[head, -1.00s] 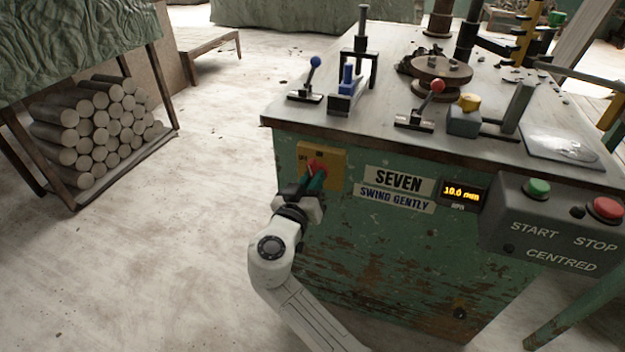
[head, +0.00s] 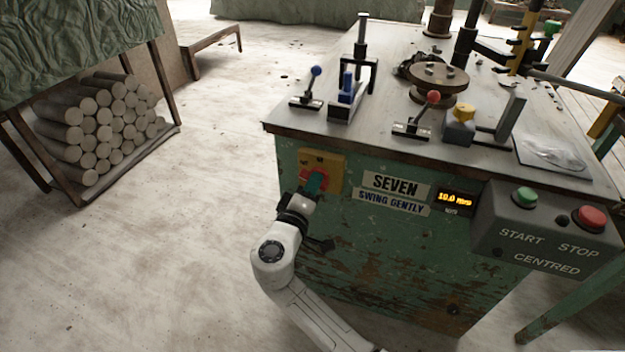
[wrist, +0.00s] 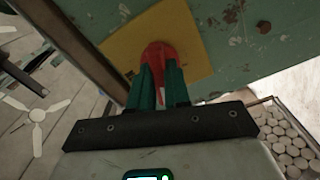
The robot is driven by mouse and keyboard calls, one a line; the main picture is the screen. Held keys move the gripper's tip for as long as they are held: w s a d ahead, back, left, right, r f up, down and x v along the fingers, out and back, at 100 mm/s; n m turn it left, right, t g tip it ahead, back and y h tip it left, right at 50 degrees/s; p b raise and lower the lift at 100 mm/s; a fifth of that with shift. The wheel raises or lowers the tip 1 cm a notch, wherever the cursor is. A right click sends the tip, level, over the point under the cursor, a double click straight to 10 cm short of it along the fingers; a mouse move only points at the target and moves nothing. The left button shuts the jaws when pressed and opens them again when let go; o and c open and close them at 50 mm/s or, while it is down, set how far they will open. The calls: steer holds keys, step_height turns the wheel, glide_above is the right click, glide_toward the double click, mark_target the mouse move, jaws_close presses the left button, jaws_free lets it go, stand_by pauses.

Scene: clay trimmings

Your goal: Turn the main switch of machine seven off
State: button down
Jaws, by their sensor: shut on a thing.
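The main switch is a red handle (head: 318,171) on a yellow plate (head: 335,163), on the green front of machine seven, left of the SEVEN sign (head: 396,185). My gripper (head: 315,184) is at the switch, its teal fingers shut on the red handle. In the wrist view the red handle (wrist: 158,52) shows between the fingertips, and the yellow plate (wrist: 190,38) looks tilted relative to my gripper. My fingers hide part of the handle. I cannot read its exact setting.
A START/STOP box (head: 548,228) with green and red buttons juts out at the right. A lit amber display (head: 455,199) is beside the sign. Levers stand on the machine's top (head: 400,60). A rack of clay rolls (head: 100,125) stands left; the floor between is clear.

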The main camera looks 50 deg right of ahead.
steer(key=shift+n+p, duration=1)
steer(key=shift+n, duration=1)
steer(key=shift+f, duration=0.1)
steer(key=c, duration=1.1)
jaws_free()
steer(key=p+v, duration=0.1)
steer(key=v, duration=0.9)
steer(key=shift+s+a, duration=0.1)
steer(key=shift+a, duration=0.3)
